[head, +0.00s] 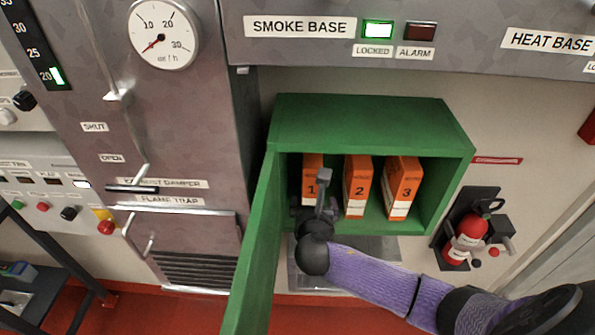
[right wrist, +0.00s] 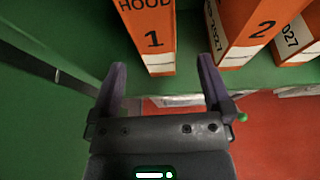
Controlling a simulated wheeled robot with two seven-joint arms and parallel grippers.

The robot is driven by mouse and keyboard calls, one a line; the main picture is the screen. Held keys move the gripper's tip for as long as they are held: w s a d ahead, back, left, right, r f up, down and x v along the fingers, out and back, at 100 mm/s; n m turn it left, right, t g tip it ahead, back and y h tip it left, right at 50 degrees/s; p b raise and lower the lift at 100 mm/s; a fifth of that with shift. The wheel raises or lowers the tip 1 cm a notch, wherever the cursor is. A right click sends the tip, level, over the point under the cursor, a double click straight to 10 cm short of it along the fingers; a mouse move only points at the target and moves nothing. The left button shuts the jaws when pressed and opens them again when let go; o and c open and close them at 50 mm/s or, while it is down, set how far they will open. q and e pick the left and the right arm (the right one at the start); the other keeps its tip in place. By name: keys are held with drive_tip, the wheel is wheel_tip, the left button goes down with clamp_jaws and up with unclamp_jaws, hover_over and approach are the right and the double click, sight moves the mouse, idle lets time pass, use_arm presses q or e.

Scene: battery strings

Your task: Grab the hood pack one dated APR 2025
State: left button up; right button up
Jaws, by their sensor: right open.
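Three orange packs with white lower bands stand upright in an open green cabinet. Pack 1 (head: 311,170) is at the left, pack 2 (head: 357,183) in the middle and pack 3 (head: 403,183) at the right. In the right wrist view, pack 1 (right wrist: 150,38) reads "HOOD 1" on its front; no date shows on it. My right gripper (head: 323,188) is in front of pack 1, partly covering it. In the wrist view its open fingers (right wrist: 162,66) are spread to either side of the pack's lower end, with nothing held. My left gripper is not in view.
The green cabinet (head: 370,120) has its door (head: 255,245) swung open on the left, close to my right gripper. In the wrist view, pack 2 (right wrist: 245,30) stands just right of the right finger; side print ending in "2027" partly shows. A fire extinguisher (head: 467,240) hangs at the right.

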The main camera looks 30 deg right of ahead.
sight(312, 192)
drive_tip(key=b+x, duration=0.2)
drive_tip(key=x, duration=0.4)
drive_tip(key=shift+w, duration=0.45)
drive_tip(key=shift+r, duration=0.1)
drive_tip(key=shift+c, duration=0.9)
drive_tip(key=c, duration=0.7)
clamp_jaws()
